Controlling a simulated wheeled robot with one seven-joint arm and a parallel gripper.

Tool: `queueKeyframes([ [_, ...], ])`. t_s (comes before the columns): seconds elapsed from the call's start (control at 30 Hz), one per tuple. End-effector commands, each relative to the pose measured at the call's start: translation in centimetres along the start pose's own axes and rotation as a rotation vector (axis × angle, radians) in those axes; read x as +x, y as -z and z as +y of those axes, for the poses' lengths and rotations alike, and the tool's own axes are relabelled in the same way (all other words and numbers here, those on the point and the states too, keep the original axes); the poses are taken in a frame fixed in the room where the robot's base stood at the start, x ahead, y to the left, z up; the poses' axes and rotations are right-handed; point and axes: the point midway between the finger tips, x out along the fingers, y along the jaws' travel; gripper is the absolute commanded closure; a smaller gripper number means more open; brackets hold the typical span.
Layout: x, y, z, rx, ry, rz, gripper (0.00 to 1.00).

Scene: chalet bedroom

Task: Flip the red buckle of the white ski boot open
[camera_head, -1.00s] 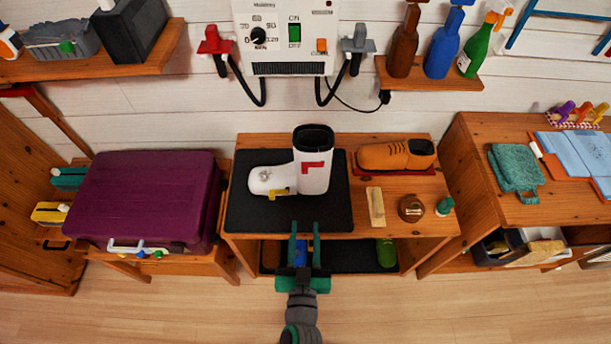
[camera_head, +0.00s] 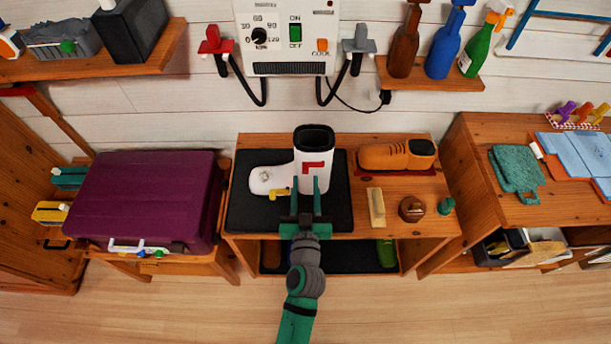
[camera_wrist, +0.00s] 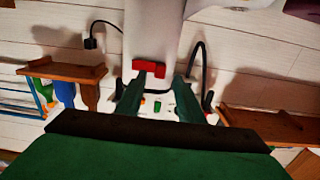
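The white ski boot (camera_head: 312,182) stands on a black mat (camera_head: 245,215) on the wooden bench, its toe to the left. It has a black top opening, a red buckle (camera_head: 318,167) on the shaft and a yellow buckle (camera_head: 279,194) lower down. My gripper (camera_head: 306,182) is open, its two green fingers apart just in front of the shaft, a little below the red buckle. In the wrist view, the red buckle (camera_wrist: 150,68) shows on the white shaft (camera_wrist: 152,35) near the fingertips (camera_wrist: 166,72). I cannot tell whether they touch it.
An orange-brown shoe (camera_head: 385,156), a wooden block (camera_head: 376,206) and a round brown tin (camera_head: 411,208) are to the right on the bench. A purple suitcase (camera_head: 150,195) is at left. A control box (camera_head: 285,35) with hoses hangs on the wall behind.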

Motion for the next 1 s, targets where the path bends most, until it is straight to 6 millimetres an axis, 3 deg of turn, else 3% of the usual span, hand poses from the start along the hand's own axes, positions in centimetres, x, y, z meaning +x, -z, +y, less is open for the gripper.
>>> queueKeyframes([
  [0.3,2.9,0.0,0.1,-0.001,-0.001,-0.001,0.66],
  [0.7,3.3,0.0,0.0,-0.001,0.0,-0.001,0.66],
  [0.87,3.3,0.0,0.0,-0.001,0.0,-0.001,1.0],
  [1.0,3.3,0.0,0.0,-0.001,0.0,-0.001,1.0],
])
